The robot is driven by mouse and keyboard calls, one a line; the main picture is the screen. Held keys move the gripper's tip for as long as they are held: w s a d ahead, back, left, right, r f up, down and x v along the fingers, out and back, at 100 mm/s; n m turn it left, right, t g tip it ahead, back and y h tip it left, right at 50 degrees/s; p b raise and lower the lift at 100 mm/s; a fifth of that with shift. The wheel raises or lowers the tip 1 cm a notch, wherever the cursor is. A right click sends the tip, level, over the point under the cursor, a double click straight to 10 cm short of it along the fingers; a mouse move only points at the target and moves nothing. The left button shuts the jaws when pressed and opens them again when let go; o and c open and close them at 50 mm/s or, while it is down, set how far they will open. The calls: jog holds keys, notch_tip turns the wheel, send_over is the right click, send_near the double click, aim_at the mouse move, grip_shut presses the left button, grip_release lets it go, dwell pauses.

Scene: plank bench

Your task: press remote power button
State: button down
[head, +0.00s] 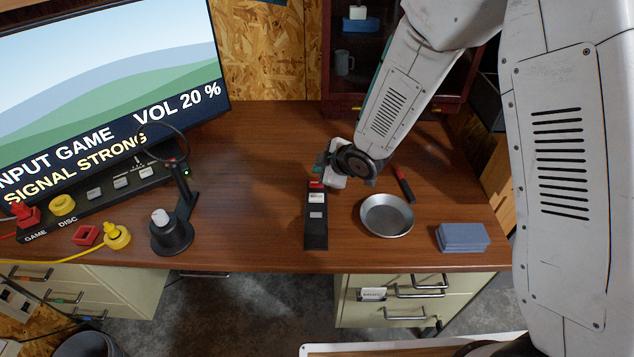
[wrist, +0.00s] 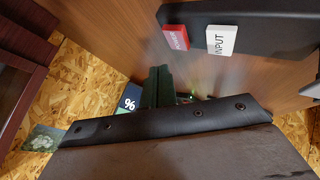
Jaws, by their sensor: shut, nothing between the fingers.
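The black remote (head: 316,235) lies lengthwise on the brown bench. Its red power button (head: 316,184) is at the far end, with white and grey buttons nearer me. In the wrist view the remote (wrist: 270,28) crosses the top right, with the red button (wrist: 175,37) beside a white INPUT button (wrist: 221,40). My gripper (head: 323,172) is at the remote's far end, close to the red button. In the wrist view its dark green fingers (wrist: 158,86) are together and empty, apart from the red button in the picture. The exact height of the fingertips is unclear.
A lit screen (head: 110,90) reads INPUT GAME, VOL 20 %, SIGNAL STRONG. A metal dish (head: 387,214), a red-and-black marker-like item (head: 404,186) and a blue block (head: 462,238) lie right of the remote. A black stand (head: 172,235) and plugs are left. Bench between stand and remote is clear.

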aim_at(314, 180)
jog(key=shift+f, duration=1)
dwell(1.3)
jog(key=shift+f, duration=0.4)
jog(key=shift+f, duration=0.45)
dwell(0.5)
dwell(0.4)
jog(key=shift+r, duration=0.9)
jog(key=shift+r, duration=2.5)
